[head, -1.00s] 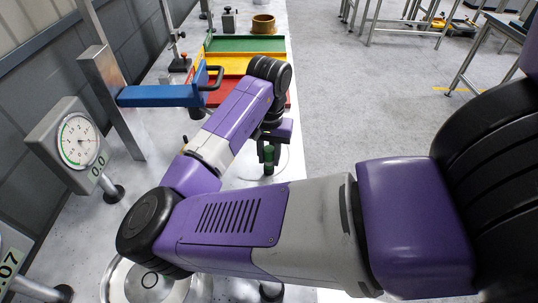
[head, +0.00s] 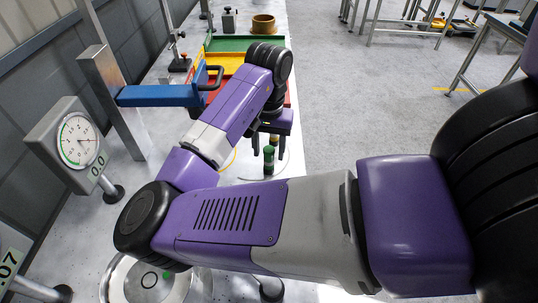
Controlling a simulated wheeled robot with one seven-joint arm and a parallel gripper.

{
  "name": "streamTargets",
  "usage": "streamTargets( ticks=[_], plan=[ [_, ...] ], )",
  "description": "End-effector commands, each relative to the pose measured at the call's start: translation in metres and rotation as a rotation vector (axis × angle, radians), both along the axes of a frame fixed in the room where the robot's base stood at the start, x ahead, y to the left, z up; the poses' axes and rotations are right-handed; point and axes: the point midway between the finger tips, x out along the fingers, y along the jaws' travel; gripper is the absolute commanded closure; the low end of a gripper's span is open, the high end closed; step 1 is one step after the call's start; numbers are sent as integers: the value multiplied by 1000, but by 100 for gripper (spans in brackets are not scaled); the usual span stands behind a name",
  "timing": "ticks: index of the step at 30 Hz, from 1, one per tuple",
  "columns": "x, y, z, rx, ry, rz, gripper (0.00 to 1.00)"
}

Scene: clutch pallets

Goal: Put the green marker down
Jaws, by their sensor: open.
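The green marker (head: 269,162) stands upright, dark with a green band, on the pale bench top in the middle of the head view. My gripper (head: 269,149) is above it, pointing down. Its two fingers are apart, one on either side of the marker's upper part, and the jaws look open. Whether a finger still touches the marker is too small to tell. My own forearm hides part of the bench in front of the marker.
Green, yellow and red trays (head: 246,44) lie behind my wrist. A blue arm on a metal post (head: 160,95) and a dial gauge (head: 77,140) stand left. Open floor lies right.

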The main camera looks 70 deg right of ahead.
Motion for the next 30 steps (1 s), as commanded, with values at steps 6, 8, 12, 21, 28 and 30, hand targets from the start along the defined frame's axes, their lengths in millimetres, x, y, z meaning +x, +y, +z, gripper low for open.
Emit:
streamTargets(
  ticks=[6,8,12,21,28,30],
  plan=[
    [0,-1,46,-3,-2,-3,50],
    [0,-1,58,-3,-3,-2,50],
    [1,-1,80,-1,-3,-1,50],
    [0,-1,94,0,0,0,50],
    [0,-1,93,-1,0,0,50],
    [0,-1,93,-1,0,0,50]
  ],
)
